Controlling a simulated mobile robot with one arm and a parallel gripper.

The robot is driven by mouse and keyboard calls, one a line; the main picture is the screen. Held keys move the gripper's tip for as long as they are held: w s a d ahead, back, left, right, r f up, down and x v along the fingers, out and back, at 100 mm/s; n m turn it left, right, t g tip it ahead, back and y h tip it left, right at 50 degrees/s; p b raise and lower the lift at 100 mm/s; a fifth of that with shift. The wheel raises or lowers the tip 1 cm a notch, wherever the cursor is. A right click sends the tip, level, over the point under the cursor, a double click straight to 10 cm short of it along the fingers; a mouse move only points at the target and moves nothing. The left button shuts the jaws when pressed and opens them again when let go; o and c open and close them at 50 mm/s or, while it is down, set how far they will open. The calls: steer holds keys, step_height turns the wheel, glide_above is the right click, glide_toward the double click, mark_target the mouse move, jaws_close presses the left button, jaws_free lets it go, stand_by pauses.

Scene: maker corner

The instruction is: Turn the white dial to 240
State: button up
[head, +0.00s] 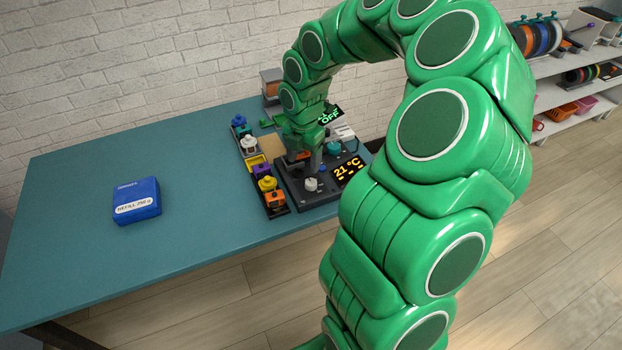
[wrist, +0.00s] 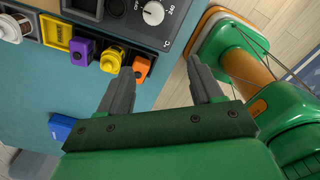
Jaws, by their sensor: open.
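The white dial (head: 311,184) sits on the dark control unit (head: 327,193) at the right end of the table. It also shows at the top of the wrist view (wrist: 153,13), between an OFF label and a 240 label. I cannot tell exactly where the dial points. The unit's display (head: 347,172) reads 21 °C in yellow. My gripper (wrist: 160,68) is open and empty, with the dial beyond its fingertips in the wrist view, apart from them. In the head view my gripper (head: 302,165) is over the unit, partly hidden by my arm.
Coloured blocks, including a yellow one (head: 267,184) and an orange one (head: 275,199), stand left of the unit. A blue box (head: 137,200) lies on the teal table (head: 90,255). The table's middle is clear.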

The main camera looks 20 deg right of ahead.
mark_target(311, 182)
steer(key=d+f+n, duration=0.1)
steer(key=w+d+f, duration=0.1)
steer(key=f, duration=0.1)
steer(key=w+d+f+n, duration=0.1)
steer(key=shift+w+f+n, duration=0.2)
steer(key=shift+f+n, duration=0.1)
steer(key=shift+f, duration=3.9)
steer(key=shift+c, duration=0.3)
steer(key=c, duration=1)
